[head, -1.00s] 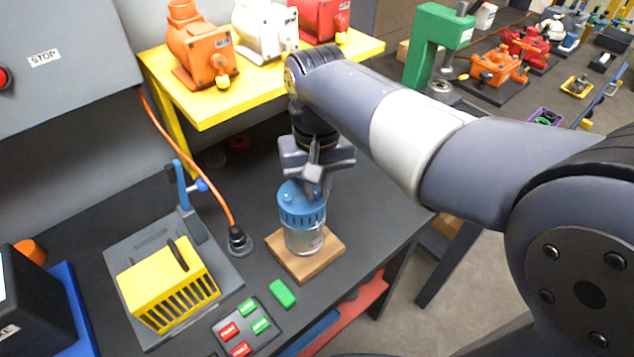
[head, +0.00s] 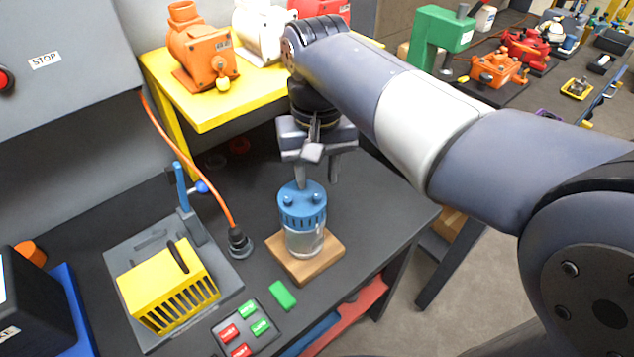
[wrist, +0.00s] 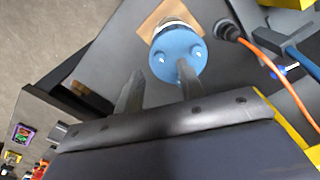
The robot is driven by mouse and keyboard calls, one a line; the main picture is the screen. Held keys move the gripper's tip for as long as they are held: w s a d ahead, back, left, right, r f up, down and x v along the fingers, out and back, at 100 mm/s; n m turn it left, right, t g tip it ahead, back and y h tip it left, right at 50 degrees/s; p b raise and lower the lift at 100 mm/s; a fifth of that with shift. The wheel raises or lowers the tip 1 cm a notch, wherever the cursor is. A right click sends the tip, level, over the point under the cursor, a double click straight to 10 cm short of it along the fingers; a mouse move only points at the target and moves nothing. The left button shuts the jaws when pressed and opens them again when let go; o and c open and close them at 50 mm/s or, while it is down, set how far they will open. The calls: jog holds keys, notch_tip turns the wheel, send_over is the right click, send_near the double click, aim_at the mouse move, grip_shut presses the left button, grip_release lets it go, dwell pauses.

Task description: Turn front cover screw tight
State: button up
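A clear jar (head: 303,241) with a blue round cover (head: 302,213) stands upright on a wooden block (head: 326,262). Small blue screw knobs stand on the cover; two show at its near side, a left one (head: 287,200) and a right one (head: 317,199). In the wrist view the blue cover (wrist: 178,44) shows pale knob tops. My gripper (head: 316,176) is above the cover's far part, its two fingers apart with nothing between them. One finger hides part of the cover's far edge, and contact there cannot be told. The fingers also show in the wrist view (wrist: 158,72).
A yellow slotted box (head: 168,285) on a grey plate with a blue-handled lever stands left. An orange cable ends in a black plug (head: 239,242) beside the block. A yellow shelf (head: 205,117) with motors is behind. A green block (head: 283,295) and a button panel lie in front.

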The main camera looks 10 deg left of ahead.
aim_at(317, 196)
notch_tip(317, 196, up, 7)
dwell(0.3)
jog(key=shift+f, duration=0.1)
notch_tip(317, 196, down, 11)
dwell(0.5)
jog(key=shift+r, duration=0.2)
dwell(0.3)
